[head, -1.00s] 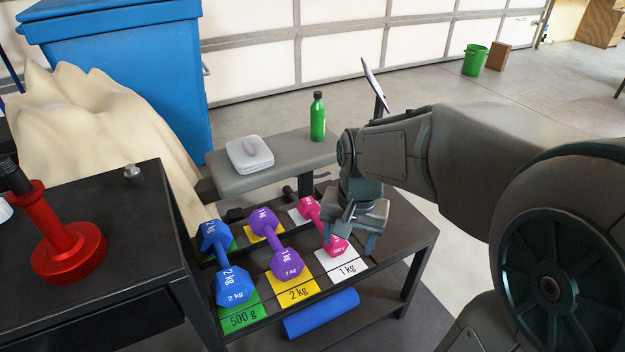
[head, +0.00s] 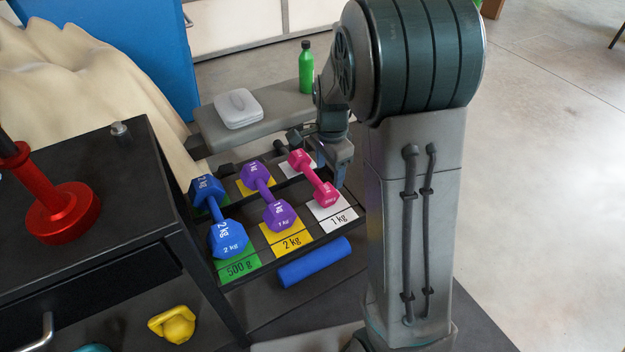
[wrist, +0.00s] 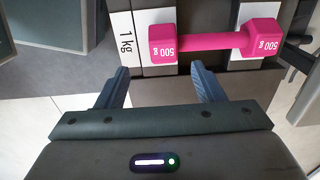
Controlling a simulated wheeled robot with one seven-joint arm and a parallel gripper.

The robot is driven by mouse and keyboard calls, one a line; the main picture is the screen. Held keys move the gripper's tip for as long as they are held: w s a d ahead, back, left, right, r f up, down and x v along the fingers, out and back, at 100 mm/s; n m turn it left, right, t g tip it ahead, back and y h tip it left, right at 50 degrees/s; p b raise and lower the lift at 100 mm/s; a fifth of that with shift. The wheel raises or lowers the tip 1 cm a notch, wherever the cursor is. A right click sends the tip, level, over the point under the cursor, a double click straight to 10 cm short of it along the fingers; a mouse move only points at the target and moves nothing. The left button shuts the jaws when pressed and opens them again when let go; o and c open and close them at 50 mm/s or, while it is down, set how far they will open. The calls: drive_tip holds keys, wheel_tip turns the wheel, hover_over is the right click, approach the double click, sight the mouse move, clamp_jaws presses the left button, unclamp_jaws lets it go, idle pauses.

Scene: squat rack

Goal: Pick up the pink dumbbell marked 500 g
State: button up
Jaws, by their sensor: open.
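The pink dumbbell (head: 315,178), marked 500 g, lies on the white card labelled 1 kg (head: 336,216) at the right end of the rack shelf. In the wrist view the pink dumbbell (wrist: 216,41) lies crosswise beyond the fingertips, with its 500 g marks readable. My gripper (wrist: 157,72) is open and empty, its two fingers apart and short of the dumbbell, with the left-hand head nearest the gap. In the head view my gripper (head: 338,165) is just right of the dumbbell, partly hidden by my arm.
A purple dumbbell (head: 267,196) lies beside the pink one on the yellow 2 kg card, and a blue dumbbell (head: 217,215) on the green 500 g card. A blue roller (head: 314,262) lies below. A bench with a white case (head: 238,109) and green bottle (head: 306,68) stands behind.

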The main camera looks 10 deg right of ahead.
sight(327, 188)
drive_tip(key=f+b, duration=0.1)
drive_tip(key=f, duration=0.3)
drive_tip(key=f+b, duration=0.1)
drive_tip(key=f, duration=0.1)
drive_tip(key=shift+w+a+b, duration=0.15)
drive_tip(key=shift+w+b, duration=0.1)
drive_tip(key=shift+b, duration=0.1)
drive_tip(key=shift+r, duration=0.15)
clamp_jaws()
